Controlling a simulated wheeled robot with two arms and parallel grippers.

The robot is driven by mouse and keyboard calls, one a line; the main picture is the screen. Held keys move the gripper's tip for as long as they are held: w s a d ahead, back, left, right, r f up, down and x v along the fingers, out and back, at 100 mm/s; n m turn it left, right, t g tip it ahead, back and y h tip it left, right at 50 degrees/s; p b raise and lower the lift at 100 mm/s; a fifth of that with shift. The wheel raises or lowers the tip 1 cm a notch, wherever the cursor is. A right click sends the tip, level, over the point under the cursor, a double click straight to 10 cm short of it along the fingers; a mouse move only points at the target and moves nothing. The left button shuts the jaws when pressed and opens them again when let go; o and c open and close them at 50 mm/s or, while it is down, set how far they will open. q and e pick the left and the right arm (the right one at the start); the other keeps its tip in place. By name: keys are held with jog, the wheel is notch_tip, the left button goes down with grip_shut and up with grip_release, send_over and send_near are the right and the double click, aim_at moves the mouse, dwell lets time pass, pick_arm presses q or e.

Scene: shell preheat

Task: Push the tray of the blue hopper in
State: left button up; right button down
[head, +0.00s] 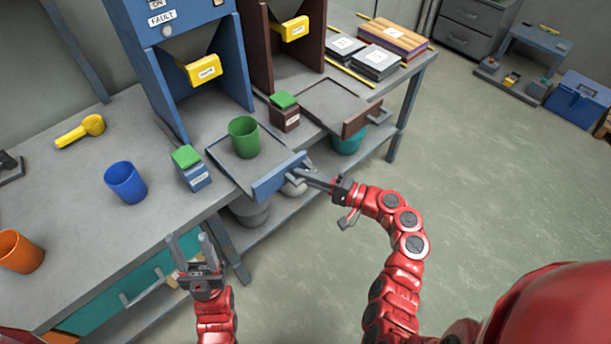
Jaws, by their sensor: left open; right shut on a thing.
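The blue hopper (158,60) stands on the bench, with a yellow piece (205,70) at its spout. Its grey tray (221,153) with a blue front (280,178) is pulled out past the bench's front edge. A green cup (244,138) stands upright on the tray. My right gripper (305,178) is at the right end of the tray's blue front and is shut on what looks like its handle; the fingers partly hide it. My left gripper (191,247) is open and empty, in front of the bench, left of and below the tray.
A blue cup (126,183), an orange cup (21,252) and a yellow scoop (82,131) are on the bench at left. A blue box with a green top (196,176) stands close left of the tray. A brown hopper (258,45) with its own pulled-out tray (336,101) is at right.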

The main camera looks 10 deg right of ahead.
jog(key=shift+w+a, duration=0.1)
jog(key=shift+w, duration=0.05)
dwell(0.5)
jog(key=w+a+b, duration=0.2)
jog(key=w, duration=0.1)
jog(key=w+a+b, duration=0.2)
jog(key=w, duration=0.1)
jog(key=w+a+b, duration=0.2)
jog(key=w+a, duration=0.1)
jog(key=shift+w+a+f, duration=0.1)
jog(key=shift+w+f, duration=0.2)
jog(key=shift+f, duration=0.1)
jog(key=w+a+b, duration=0.1)
jog(key=w+b, duration=0.1)
jog(key=w+a+b, duration=0.2)
jog(key=b, duration=0.1)
jog(key=w+a+b, duration=0.1)
jog(key=w+b, duration=0.1)
jog(key=b, duration=0.1)
jog(key=shift+w+a, duration=0.4)
jog(key=shift+w+a+r+b, duration=0.25)
jog(key=shift+w+a+b, duration=0.15)
jog(key=shift+w+b, duration=0.3)
jog(key=shift+s+r, duration=0.1)
jog(key=shift+r, duration=0.1)
